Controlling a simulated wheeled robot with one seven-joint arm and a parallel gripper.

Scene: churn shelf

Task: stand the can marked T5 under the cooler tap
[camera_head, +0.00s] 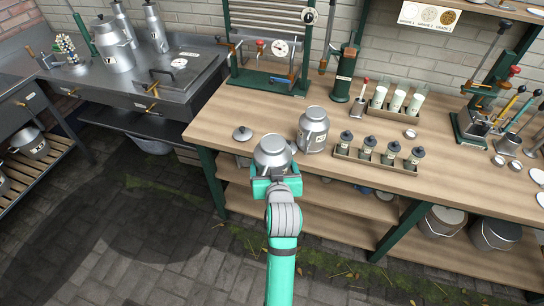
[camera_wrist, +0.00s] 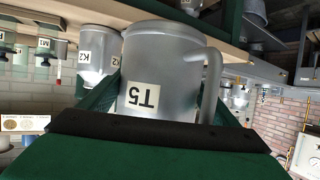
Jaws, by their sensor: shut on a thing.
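My gripper (camera_head: 274,182) is shut on a grey metal can (camera_head: 272,152), at the front edge of the wooden bench. In the wrist view the can (camera_wrist: 175,65) fills the middle, with a side handle and a T5 label that reads upside down. In the head view its label is hidden. A green-framed ribbed unit with a gauge, which looks like the cooler (camera_head: 268,48), stands at the back of the bench. Small red-handled fittings show on it; I cannot tell which is the tap.
A can marked K2 (camera_head: 312,130) stands just right of the held can. A loose lid (camera_head: 242,133) lies to the left. A rack of small dark-topped jars (camera_head: 378,155) is further right. Bare bench top (camera_head: 255,108) lies between the held can and the ribbed unit.

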